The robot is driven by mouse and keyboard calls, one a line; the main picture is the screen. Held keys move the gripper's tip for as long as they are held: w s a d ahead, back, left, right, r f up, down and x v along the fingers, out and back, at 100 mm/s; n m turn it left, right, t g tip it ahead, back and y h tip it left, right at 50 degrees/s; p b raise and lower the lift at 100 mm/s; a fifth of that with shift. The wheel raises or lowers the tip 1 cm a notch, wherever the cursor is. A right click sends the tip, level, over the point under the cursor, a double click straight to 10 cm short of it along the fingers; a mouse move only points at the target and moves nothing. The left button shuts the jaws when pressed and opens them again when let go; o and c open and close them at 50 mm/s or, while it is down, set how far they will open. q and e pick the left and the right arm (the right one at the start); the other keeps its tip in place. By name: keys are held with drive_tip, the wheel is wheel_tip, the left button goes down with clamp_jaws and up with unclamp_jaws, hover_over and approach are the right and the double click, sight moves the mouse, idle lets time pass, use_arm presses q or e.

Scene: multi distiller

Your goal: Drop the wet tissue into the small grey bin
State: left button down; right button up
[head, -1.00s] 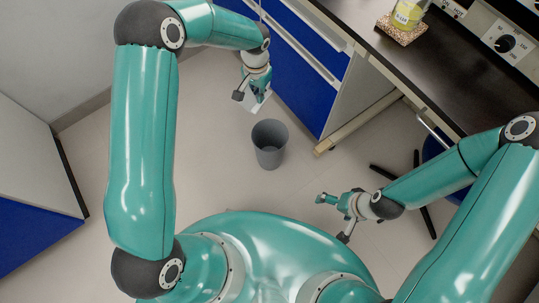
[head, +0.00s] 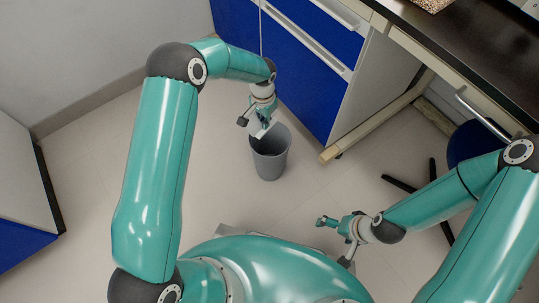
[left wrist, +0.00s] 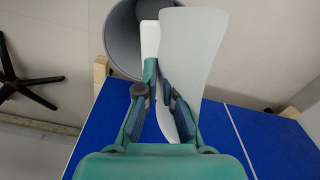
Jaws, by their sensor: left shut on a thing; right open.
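The wet tissue is a thin white sheet (left wrist: 192,45), held between the fingers of my left gripper (left wrist: 157,80). In the head view the left gripper (head: 259,116) points down with the tissue at the bin's near-left opening. The small grey bin (head: 271,164) stands upright on the floor. In the left wrist view the bin (left wrist: 122,40) is behind the tissue, which overlaps its rim and hides part of its opening. How far the tissue is above the rim is hard to tell. My right gripper (head: 334,241) is open and empty, right of and nearer than the bin.
A blue-fronted cabinet (head: 315,65) stands just behind the bin. A dark bench top (head: 480,60) is at the upper right, with a blue stool (head: 472,143) below it. Another blue and white cabinet (head: 20,215) is at the left. The floor around the bin is clear.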

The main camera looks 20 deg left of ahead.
use_arm(q)
drive_tip(key=shift+f+b, duration=0.65)
drive_tip(key=shift+f, duration=0.95)
drive_tip(key=c, duration=1.2)
unclamp_jaws()
drive_tip(key=shift+c, duration=0.2)
drive_tip(key=shift+r, duration=0.1)
wheel_tip(320, 180, up, 12)
drive_tip(key=shift+f, duration=0.1)
